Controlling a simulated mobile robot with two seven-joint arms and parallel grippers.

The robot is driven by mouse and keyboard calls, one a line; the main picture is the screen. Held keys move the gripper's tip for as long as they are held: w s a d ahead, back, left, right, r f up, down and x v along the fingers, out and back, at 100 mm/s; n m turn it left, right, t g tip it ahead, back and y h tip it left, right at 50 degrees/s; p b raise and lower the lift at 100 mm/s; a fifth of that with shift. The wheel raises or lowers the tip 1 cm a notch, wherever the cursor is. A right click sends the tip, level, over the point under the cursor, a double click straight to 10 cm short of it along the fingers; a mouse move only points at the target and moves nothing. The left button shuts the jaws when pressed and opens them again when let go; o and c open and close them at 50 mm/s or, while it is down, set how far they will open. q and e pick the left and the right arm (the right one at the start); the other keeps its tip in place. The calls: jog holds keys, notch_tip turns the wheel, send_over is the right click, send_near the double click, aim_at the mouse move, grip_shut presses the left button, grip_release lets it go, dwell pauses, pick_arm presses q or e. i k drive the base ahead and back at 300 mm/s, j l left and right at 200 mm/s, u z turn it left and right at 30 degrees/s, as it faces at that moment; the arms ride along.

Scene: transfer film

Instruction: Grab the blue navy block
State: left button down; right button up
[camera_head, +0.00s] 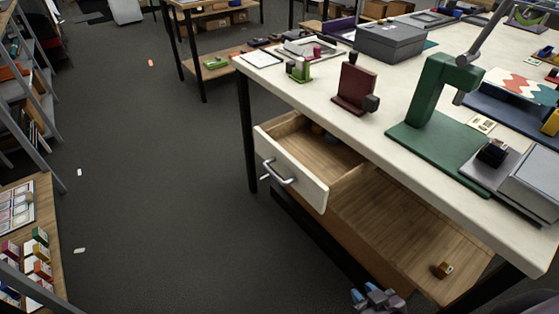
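I cannot clearly pick out a navy blue block. The open drawer (291,183) under the white workbench (330,106) holds a few small things at its back, partly hidden by the bench top; one (318,129) looks dark bluish, but it is too small to name. A small gold-brown and dark block (442,270) lies on the bench's lower wooden shelf. My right gripper (376,297) shows at the bottom edge, below and in front of the shelf, apart from these things; its fingers are too cut off to tell open from shut. My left gripper is out of view.
On the bench stand a green press-like stand (436,110), a maroon block-like fixture (355,88), a grey box (390,41) and a grey device (530,179). Shelving (30,95) and a low table of coloured boxes (50,190) are at left. The dark floor (165,190) between is mostly clear.

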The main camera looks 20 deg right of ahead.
aim_at(497, 148)
jog(key=l+z, duration=0.1)
jog(key=z, duration=1.75)
jog(key=i+j, duration=0.15)
jog(key=j, duration=0.2)
jog(key=i+j, duration=0.1)
jog(key=j, duration=0.25)
jog(key=i+j, duration=0.15)
jog(key=j, duration=0.2)
jog(key=i+j+z, duration=0.1)
jog(key=j, duration=0.25)
